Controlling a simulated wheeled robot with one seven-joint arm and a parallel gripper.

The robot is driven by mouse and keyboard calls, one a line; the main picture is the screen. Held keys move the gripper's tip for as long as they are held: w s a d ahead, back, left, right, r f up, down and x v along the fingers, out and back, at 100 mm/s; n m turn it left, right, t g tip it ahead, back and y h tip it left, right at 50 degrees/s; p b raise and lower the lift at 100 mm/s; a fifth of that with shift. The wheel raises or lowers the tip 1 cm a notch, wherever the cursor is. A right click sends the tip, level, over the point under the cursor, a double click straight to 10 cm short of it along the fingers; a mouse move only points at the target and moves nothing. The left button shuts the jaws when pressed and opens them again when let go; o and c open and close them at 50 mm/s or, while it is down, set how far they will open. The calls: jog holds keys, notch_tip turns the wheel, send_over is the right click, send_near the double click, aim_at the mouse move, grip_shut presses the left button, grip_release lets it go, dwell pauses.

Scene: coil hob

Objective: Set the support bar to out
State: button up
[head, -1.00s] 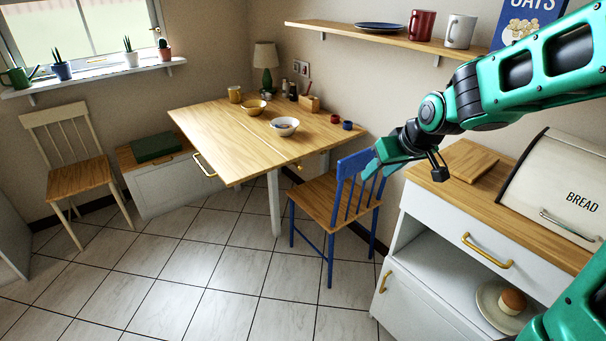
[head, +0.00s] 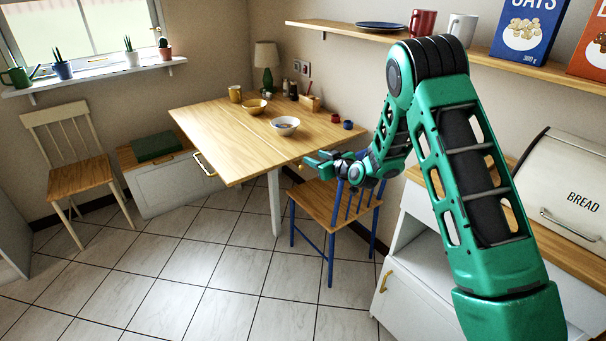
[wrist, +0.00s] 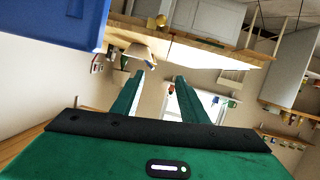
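The wooden table (head: 225,140) stands against the wall with its near leaf level. A small brass knob (head: 301,167) shows under the table's right edge, and a brass knob also shows at the top of the wrist view (wrist: 161,20). The support bar itself is not clearly visible; I cannot tell its position. My gripper (head: 311,160) is beside the table's right edge, close to the knob in the head view. In the wrist view my gripper's two green fingers (wrist: 160,76) are apart with nothing between them.
The blue chair (head: 320,205) stands close under my gripper; its blue part (wrist: 50,22) fills the wrist view's upper left. Bowls (head: 285,126) and small pots are on the table. A cabinet with a bread bin (head: 560,190) is at right.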

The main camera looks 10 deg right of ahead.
notch_tip(320, 180, down, 7)
jog(key=w+t, duration=0.2)
jog(key=t, duration=0.2)
send_near(302, 170)
jog(key=x, duration=0.9)
jog(key=shift+w, duration=0.25)
jog(key=shift+d, duration=0.1)
grip_shut()
